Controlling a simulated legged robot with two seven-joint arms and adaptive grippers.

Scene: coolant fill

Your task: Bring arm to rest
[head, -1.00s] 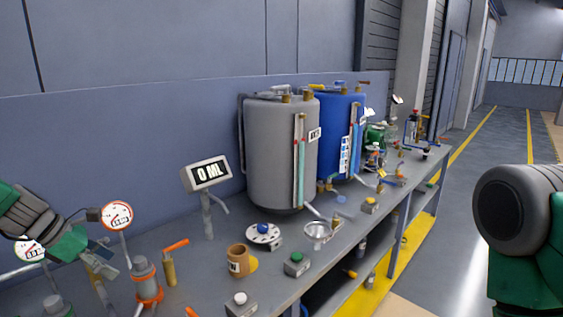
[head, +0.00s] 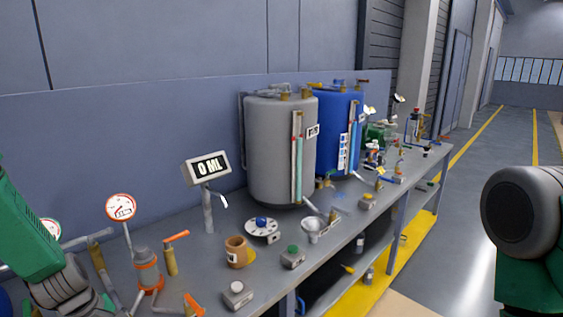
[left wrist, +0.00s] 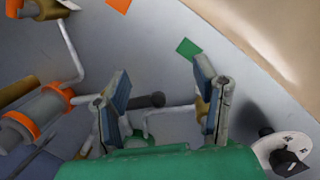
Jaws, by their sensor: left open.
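My left arm comes in at the lower left of the head view, its green link and grey wrist near the bench's left end; its fingers are not seen there. In the left wrist view my left gripper (left wrist: 162,75) has its two fingers spread wide with nothing held between them. A bent grey pipe with a dark end (left wrist: 150,101) shows behind and between the fingers; I cannot tell whether they touch it. My right arm shows only as a grey rounded joint and green link at the right of the head view, over the aisle; its gripper is out of view.
On the bench (head: 215,262) stand an orange-and-grey fitting (head: 148,270), a gauge (head: 121,207), a brown cup (head: 236,252), a 0 ML display (head: 207,168), a grey tank (head: 275,150) and a blue tank (head: 335,130). The aisle floor (head: 450,230) at right is clear.

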